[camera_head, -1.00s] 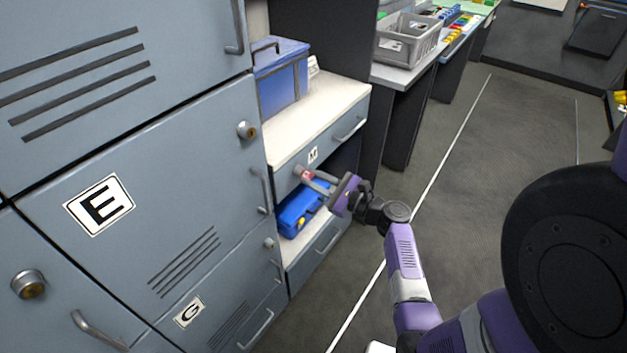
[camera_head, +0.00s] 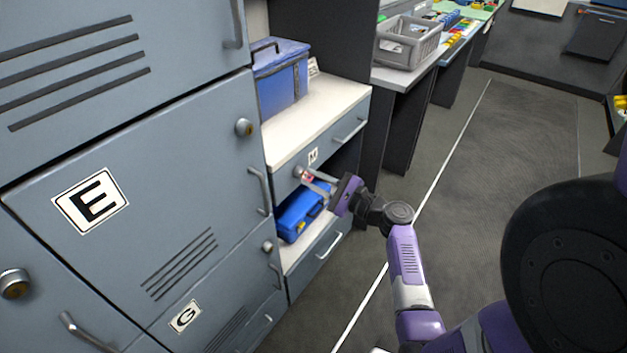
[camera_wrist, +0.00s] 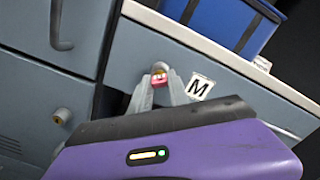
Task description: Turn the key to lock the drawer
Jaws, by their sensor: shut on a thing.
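The grey-blue drawer marked M (camera_head: 337,140) sits shut under a white counter in the head view. My gripper (camera_head: 308,176) reaches its front just left of the M label. In the wrist view my gripper (camera_wrist: 160,80) has its two grey fingers closed on a small red key (camera_wrist: 158,82). A brass-coloured part shows just beyond the key, at the drawer front. The lock behind it is mostly hidden by the fingers, so the key's exact angle is hard to tell.
A blue box (camera_head: 282,78) stands on the counter (camera_head: 325,100). A bright blue case (camera_head: 300,212) lies in the open shelf below the drawer. Locker doors E (camera_head: 140,170) and G (camera_head: 205,285) stand close on the left. The floor (camera_head: 500,180) to the right is clear.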

